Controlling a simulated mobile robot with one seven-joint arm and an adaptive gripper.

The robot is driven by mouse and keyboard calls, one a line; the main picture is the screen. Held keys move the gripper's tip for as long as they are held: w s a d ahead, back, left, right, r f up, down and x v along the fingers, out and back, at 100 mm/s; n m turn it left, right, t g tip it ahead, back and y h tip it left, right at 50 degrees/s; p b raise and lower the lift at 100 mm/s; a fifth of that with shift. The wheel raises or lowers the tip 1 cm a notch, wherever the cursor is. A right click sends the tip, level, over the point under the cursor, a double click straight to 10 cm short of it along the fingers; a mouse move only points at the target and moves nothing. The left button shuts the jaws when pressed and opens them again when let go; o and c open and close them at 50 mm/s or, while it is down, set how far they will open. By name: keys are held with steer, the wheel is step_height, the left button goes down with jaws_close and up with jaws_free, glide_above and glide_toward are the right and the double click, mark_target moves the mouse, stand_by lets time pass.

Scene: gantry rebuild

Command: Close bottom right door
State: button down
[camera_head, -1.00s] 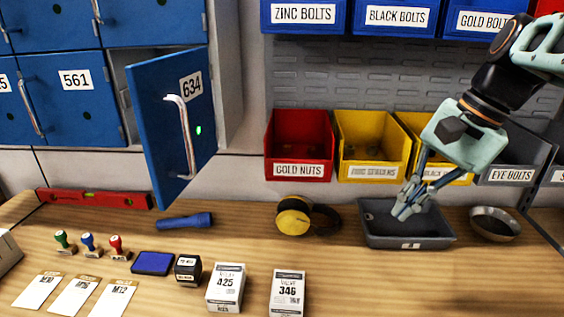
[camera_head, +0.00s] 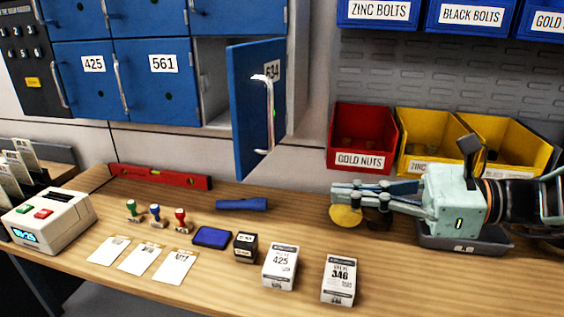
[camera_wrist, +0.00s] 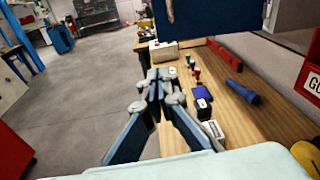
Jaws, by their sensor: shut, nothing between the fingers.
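The bottom right door, a blue locker door (camera_head: 246,108) labelled 634, stands swung out from its cabinet in the head view.
Yellow earmuffs (camera_head: 346,215) and a grey tray (camera_head: 466,241) lie under my arm. A red bin (camera_head: 362,138) stands behind. A blue flashlight (camera_head: 242,204), stamps and small boxes (camera_head: 281,266) are on the bench. The space between gripper and door looks clear.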

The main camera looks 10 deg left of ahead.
steer(key=r+m+t+y, duration=0.1)
steer(key=m, duration=0.1)
glide_toward(245, 166)
steer(key=a, duration=0.3)
steer(key=w+a+p, duration=0.1)
steer(key=a, duration=0.2)
steer(key=shift+w+a+f, duration=0.1)
steer(key=shift+w+a, duration=0.05)
steer(key=shift+a, duration=0.2)
steer(key=shift+a, duration=0.15)
